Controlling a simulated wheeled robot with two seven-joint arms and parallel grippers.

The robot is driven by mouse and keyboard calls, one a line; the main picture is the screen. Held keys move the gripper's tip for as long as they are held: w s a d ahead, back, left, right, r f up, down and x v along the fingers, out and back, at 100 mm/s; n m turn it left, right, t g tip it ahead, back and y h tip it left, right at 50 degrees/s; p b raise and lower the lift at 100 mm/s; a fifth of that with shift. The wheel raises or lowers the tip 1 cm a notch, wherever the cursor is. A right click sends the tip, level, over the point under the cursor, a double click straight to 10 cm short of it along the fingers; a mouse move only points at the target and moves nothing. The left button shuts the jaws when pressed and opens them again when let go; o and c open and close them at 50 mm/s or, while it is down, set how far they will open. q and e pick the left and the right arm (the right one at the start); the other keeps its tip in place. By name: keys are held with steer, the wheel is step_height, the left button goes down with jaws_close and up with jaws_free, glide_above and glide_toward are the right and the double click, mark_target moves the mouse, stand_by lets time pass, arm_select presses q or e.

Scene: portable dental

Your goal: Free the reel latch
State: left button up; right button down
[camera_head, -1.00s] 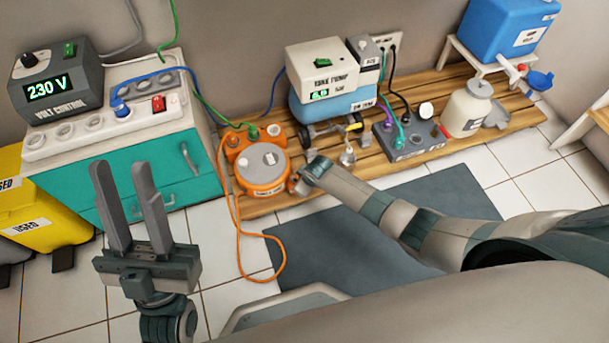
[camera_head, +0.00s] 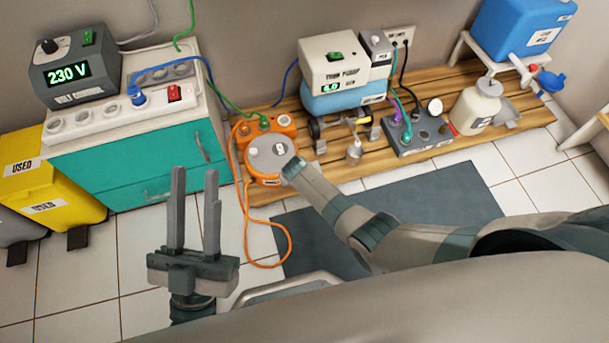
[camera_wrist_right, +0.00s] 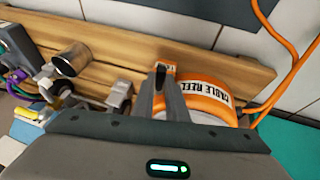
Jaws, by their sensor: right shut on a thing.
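The orange cable reel (camera_head: 264,166) with a grey round top stands on the wooden pallet in the head view. Its label side shows in the right wrist view (camera_wrist_right: 210,97). My right gripper (camera_wrist_right: 167,76) is at the reel's near right edge. It is shut on a small part there, apparently the reel latch, which the fingers mostly hide. In the head view my right arm's end (camera_head: 296,170) covers that edge. My left gripper (camera_head: 195,190) is open and empty, fingers pointing up, over the floor in front of the teal cabinet.
An orange cable (camera_head: 246,222) loops from the reel onto the floor. The pump unit (camera_head: 335,62), a grey socket box (camera_head: 418,132) and a cream bottle (camera_head: 476,105) stand to the right on the pallet (camera_head: 515,117). The teal cabinet (camera_head: 130,172) is at the left.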

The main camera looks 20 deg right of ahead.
steer(key=c, duration=1.8)
jaws_free()
steer(key=shift+o, duration=0.2)
arm_select(q)
steer(key=shift+w, duration=0.15)
arm_select(e)
steer(key=shift+r, duration=0.2)
